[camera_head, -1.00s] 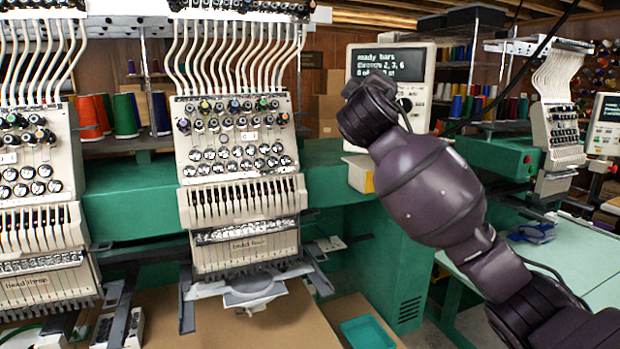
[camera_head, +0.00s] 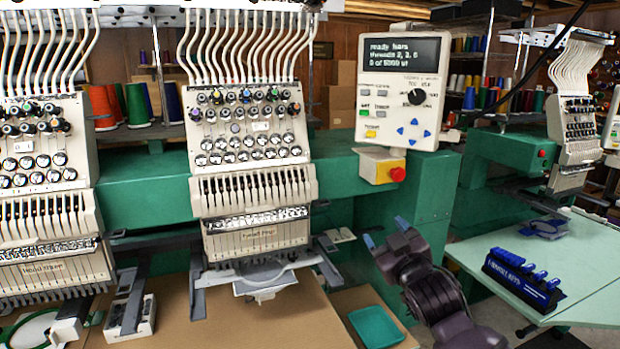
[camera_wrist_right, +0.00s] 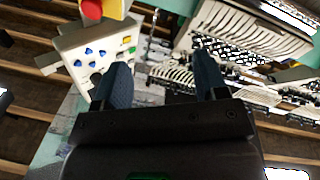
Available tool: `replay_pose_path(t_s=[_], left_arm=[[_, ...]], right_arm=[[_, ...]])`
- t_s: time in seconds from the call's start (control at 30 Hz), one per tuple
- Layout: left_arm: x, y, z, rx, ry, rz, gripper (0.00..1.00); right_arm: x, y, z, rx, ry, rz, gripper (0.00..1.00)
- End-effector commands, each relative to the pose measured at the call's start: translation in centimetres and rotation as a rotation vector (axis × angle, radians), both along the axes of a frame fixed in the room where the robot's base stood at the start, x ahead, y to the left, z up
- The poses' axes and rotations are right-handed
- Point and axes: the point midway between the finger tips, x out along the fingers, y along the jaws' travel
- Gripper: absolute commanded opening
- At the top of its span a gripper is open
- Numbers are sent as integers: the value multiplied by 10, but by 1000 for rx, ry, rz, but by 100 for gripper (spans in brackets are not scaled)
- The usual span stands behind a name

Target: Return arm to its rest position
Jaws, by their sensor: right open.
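My right arm (camera_head: 440,300) comes in from the bottom right in the head view and is folded low in front of the green machine body. Its gripper (camera_head: 386,233) points up, below the control panel, and its two blue fingertips stand apart. In the right wrist view the two fingers of the right gripper (camera_wrist_right: 162,68) are spread with nothing held between them. The finger ends are clear of the panel and the machine heads, as far as I can see. My left gripper does not show in either view.
The control panel (camera_head: 402,95) with a lit screen stands above a red button (camera_head: 397,174). An embroidery head (camera_head: 255,215) is at the centre left. A teal tray (camera_head: 374,328) lies left of my arm.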

Motion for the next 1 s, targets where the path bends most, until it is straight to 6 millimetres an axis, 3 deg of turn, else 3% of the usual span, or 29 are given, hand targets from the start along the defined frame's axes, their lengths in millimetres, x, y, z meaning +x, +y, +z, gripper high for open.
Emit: replay_pose_path(t_s=[0.03,0.1,0.37,0.57,0.7,0.83,1.0], left_arm=[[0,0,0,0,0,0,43],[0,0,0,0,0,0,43],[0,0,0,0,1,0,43],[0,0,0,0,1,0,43],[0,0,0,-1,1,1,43],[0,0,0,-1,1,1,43],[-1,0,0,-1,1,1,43]], right_arm=[[-11,-8,-24,28,30,-3,66],[-25,-18,-52,66,64,-9,66],[-92,-55,-155,178,215,-66,66],[-158,-83,-230,230,363,-145,66],[-213,-102,-280,249,480,-213,66],[-264,-114,-320,258,582,-269,66],[-312,-122,-349,263,672,-313,66]])
